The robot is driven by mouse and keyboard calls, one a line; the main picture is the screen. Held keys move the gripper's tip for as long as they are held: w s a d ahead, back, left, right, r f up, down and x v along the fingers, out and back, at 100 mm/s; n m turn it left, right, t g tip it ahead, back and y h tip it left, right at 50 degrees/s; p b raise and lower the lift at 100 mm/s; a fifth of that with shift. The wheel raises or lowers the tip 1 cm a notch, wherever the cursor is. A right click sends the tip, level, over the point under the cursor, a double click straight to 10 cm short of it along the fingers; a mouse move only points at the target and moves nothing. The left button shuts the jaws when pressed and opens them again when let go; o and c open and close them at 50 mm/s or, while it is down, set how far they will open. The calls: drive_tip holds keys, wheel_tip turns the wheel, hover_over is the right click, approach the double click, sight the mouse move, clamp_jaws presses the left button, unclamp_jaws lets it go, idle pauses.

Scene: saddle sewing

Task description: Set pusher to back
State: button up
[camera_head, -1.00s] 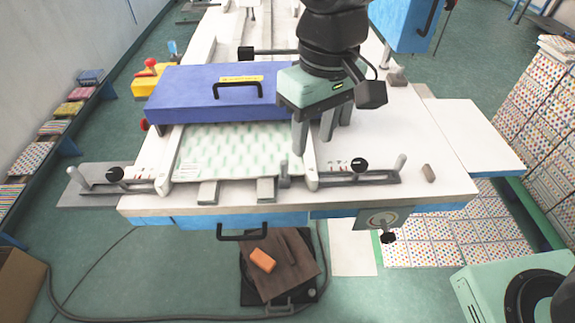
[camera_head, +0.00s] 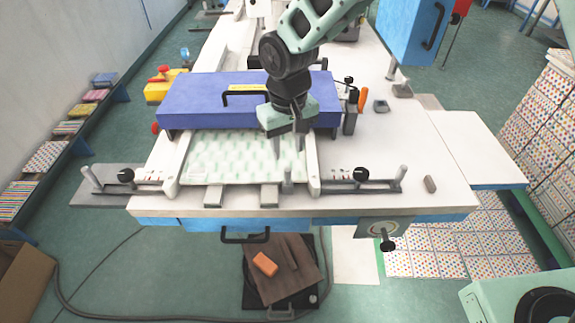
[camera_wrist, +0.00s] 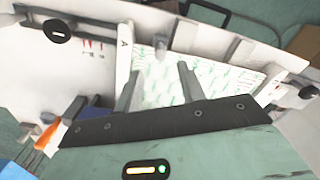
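My gripper (camera_head: 288,146) hangs over the green-patterned white sheet (camera_head: 225,160), in front of the blue cover (camera_head: 240,95). Its two fingers point down, stand apart and hold nothing visible. In the wrist view the open fingers (camera_wrist: 158,80) lie over the sheet. A small grey upright post (camera_head: 287,180) stands at the sheet's front edge, just in front of the fingers; it also shows beyond the fingertips in the wrist view (camera_wrist: 160,52). I cannot tell for certain which part is the pusher. Contact between fingers and sheet cannot be told.
White side guides flank the sheet. Slotted plates with black knobs lie at left (camera_head: 126,175) and right (camera_head: 361,174). An orange-handled part (camera_head: 362,99) stands right of the blue cover. The white table (camera_head: 420,150) is mostly clear at right.

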sight(287, 168)
wheel_tip(287, 168, down, 8)
drive_tip(key=shift+r+p, duration=0.1)
drive_tip(key=shift+p, duration=0.6)
